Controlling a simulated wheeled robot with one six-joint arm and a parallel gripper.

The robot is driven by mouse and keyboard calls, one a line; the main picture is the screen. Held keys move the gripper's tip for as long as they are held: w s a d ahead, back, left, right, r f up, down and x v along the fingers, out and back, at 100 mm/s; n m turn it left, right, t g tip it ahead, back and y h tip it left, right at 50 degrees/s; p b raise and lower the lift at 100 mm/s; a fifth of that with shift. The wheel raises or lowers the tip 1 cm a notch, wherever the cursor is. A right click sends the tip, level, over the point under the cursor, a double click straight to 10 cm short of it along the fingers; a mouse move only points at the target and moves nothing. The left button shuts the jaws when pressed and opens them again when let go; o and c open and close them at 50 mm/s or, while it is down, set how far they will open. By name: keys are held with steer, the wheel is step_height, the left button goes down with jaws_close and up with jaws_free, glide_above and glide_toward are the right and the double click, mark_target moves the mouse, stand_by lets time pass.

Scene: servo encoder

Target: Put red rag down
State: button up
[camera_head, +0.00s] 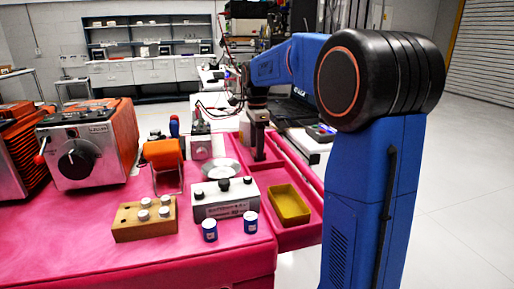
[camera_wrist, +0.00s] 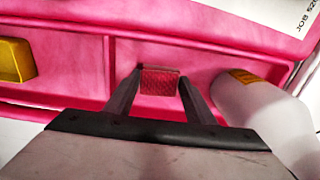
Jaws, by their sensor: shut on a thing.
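The red rag (camera_wrist: 160,82) is a small, dark red, textured square between the two fingertips of my gripper (camera_wrist: 158,88) in the wrist view. My gripper is shut on it, with a finger against each side. Behind it is a bare pink tray compartment (camera_wrist: 205,60); I cannot tell whether the rag touches its floor. In the head view my gripper (camera_head: 258,155) points down over the pink tray at the right side of the pink bench. I cannot make out the rag in that view.
A whitish cylinder (camera_wrist: 255,110) with a yellow label lies close right of my gripper. Left of a pink divider (camera_wrist: 107,65) is a yellow bin (camera_head: 289,205). A switch box (camera_head: 224,198) and a wooden block (camera_head: 145,220) with knobs stand on the bench (camera_head: 60,245).

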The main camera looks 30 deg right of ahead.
steer(key=o, duration=1.1)
steer(key=shift+f, duration=0.1)
step_height(320, 180, up, 12)
stand_by(0.4)
